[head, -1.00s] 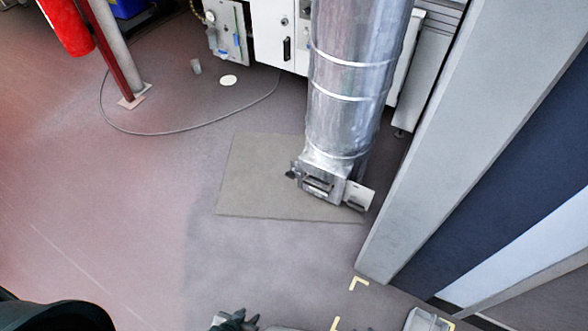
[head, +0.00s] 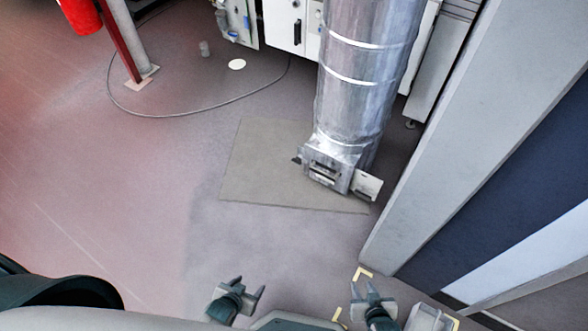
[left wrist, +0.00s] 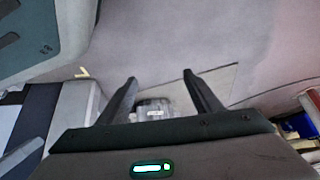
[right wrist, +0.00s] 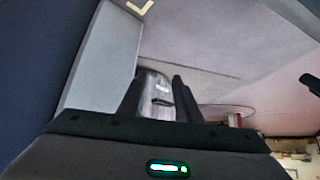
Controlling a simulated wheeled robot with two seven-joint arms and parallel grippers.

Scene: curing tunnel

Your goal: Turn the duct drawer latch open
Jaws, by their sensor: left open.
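The silver duct (head: 358,80) comes down to a metal drawer box (head: 327,168) near the floor in the head view. The box front has a slot-like handle (head: 321,180). A small dark part (head: 297,161) sticks out at its left, and a pale plate (head: 367,185) at its right. I cannot tell which part is the latch or how it is turned. My left gripper (head: 249,284) is open and empty, well short of the box. My right gripper (head: 362,286) is open and empty, also short of it. The box shows between the fingers in the left wrist view (left wrist: 153,108) and right wrist view (right wrist: 160,92).
A grey mat (head: 275,175) lies under the duct's end. A broad pale post (head: 450,130) stands close on the right. A white cabinet (head: 285,25) is behind the duct, and a cable (head: 190,112) curves over the floor. The floor left of the mat is clear.

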